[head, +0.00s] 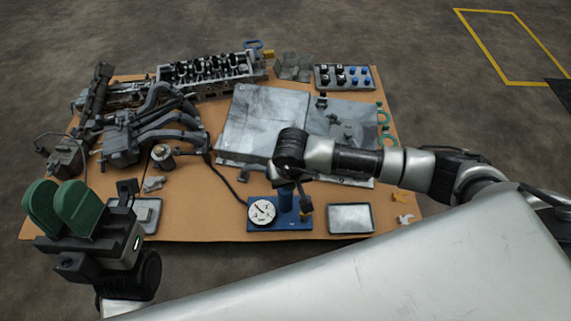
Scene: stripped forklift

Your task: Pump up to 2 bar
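A blue hand pump base (282,222) stands near the front edge of the table, with a blue cylinder (286,200) on it. A round white gauge (262,211) faces me at its left; its needle reading is too small to tell. A dark hose (222,174) runs from the pump up and left to the engine parts. My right arm reaches in from the right, and its gripper (304,193) points down at the pump's upper right; its fingers are mostly hidden. My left gripper (64,207), with green finger pads, is open and empty at the front left, away from the pump.
An empty metal tray (350,218) lies right of the pump, and another tray (146,213) lies to the left. A grey manifold (150,130), an engine head (208,70), flat metal panels (262,118) and a socket tray (343,77) fill the back.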

